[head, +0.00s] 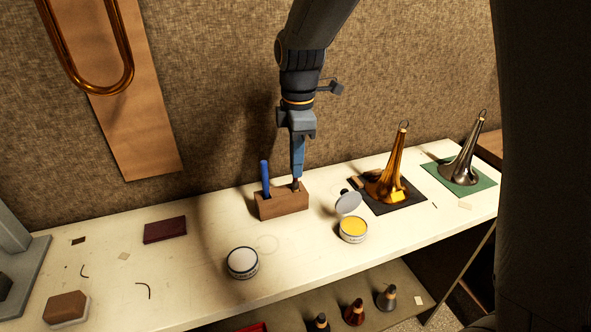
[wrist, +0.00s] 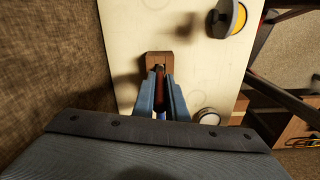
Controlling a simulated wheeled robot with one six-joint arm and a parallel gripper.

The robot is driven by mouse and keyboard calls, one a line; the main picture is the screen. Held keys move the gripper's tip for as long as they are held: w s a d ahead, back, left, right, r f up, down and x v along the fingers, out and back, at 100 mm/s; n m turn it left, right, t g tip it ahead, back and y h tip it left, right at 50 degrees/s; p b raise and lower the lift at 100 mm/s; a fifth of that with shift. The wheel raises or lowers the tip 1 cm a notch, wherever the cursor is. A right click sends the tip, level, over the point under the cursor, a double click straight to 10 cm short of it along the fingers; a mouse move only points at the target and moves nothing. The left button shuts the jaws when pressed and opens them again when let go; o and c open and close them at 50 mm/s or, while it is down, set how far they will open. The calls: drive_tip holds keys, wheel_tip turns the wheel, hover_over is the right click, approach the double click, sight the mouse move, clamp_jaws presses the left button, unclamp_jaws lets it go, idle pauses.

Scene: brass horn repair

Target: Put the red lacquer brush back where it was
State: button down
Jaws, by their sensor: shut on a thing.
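The wooden block (head: 283,205) stands on the bench as a brush holder, with a blue brush (head: 265,176) upright in its left end. My gripper (head: 297,178) points down over the block's right end. Its fingers (wrist: 161,90) are shut on the red lacquer brush (wrist: 161,83), whose dark red handle shows between them in the wrist view. The brush is upright and mostly hidden by the fingers in the head view. Its lower end meets the block's top at the right; how deep it sits I cannot tell. The wooden block (wrist: 160,59) also shows in the wrist view.
A yellow lacquer tin (head: 353,230), with a grey lid (head: 348,203) beside it, and a white tin (head: 242,263) stand in front. A brass bell (head: 385,185) and a dark bell (head: 462,168) stand right.

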drive_tip(key=shift+a+f, duration=0.1)
drive_tip(key=shift+f, duration=1.2)
drive_tip(key=shift+f, duration=0.15)
drive_tip(key=c, duration=1.8)
unclamp_jaws()
drive_tip(key=shift+o, duration=0.2)
drive_tip(key=r+b, duration=0.2)
drive_tip(key=r, duration=1)
drive_tip(key=shift+d+r+b, duration=0.2)
drive_tip(key=shift+b, duration=0.1)
drive_tip(key=shift+s+a, duration=0.1)
drive_tip(key=shift+s, duration=0.05)
